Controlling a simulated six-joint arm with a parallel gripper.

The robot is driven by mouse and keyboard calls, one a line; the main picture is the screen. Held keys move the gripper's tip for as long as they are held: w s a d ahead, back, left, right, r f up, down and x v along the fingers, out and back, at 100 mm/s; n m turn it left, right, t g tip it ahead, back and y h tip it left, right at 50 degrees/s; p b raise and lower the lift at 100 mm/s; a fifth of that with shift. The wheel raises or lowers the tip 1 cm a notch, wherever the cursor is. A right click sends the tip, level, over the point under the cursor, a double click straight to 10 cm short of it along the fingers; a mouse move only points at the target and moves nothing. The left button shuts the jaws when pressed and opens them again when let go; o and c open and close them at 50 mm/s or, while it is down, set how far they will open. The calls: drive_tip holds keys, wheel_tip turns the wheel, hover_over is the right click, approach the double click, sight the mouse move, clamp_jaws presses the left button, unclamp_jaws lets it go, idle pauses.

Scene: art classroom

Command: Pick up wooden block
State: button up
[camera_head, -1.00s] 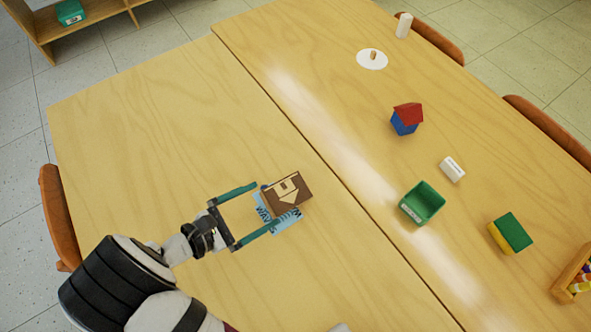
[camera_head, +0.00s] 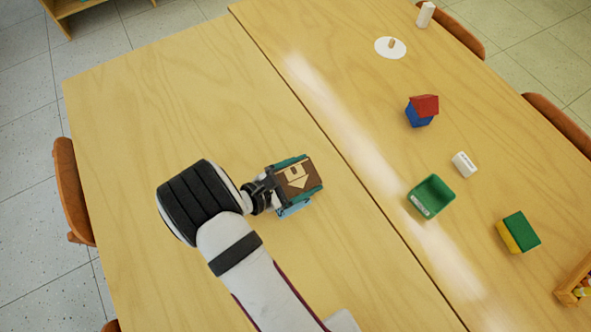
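The wooden block (camera_head: 297,178) is brown with a pale house-like shape on its top. It is on or just above the left part of the table; I cannot tell if it touches. My gripper (camera_head: 299,179) has its two teal fingers along opposite sides of the block, close against it. It looks shut on the block. A light blue piece (camera_head: 293,209) with lettering shows only as a strip beside the lower finger; the rest is hidden.
On the right table half (camera_head: 330,90) stand a red and blue block (camera_head: 422,111), a green open box (camera_head: 432,197), a white eraser-like piece (camera_head: 464,164) and a green and yellow block (camera_head: 518,232). The left table half around my gripper is otherwise clear.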

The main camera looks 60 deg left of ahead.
sight(297, 190)
drive_tip(key=c, duration=0.8)
drive_tip(key=shift+r, duration=0.45)
drive_tip(key=shift+c, duration=0.2)
drive_tip(key=r, duration=0.2)
drive_tip(key=d+r, duration=0.1)
drive_tip(key=r, duration=0.1)
drive_tip(key=shift+w, duration=0.4)
drive_tip(key=w+d+r, duration=0.6)
drive_tip(key=d, duration=0.2)
drive_tip(key=s+a+f+n+y, duration=0.1)
drive_tip(key=s+a+f+n, duration=0.1)
drive_tip(key=s, duration=0.1)
drive_tip(key=s+a+f+n+y, duration=0.2)
drive_tip(key=s+n, duration=0.1)
drive_tip(key=s+a+f+n+y, duration=0.1)
drive_tip(key=s+a+f+n, duration=0.1)
drive_tip(key=s+f, duration=0.1)
drive_tip(key=shift+s+a+y, duration=0.3)
drive_tip(key=shift+s+a+f, duration=0.1)
drive_tip(key=shift+a+f, duration=0.05)
drive_tip(key=shift+f, duration=1)
drive_tip(key=shift+s+a+f, duration=0.1)
drive_tip(key=shift+f, duration=1)
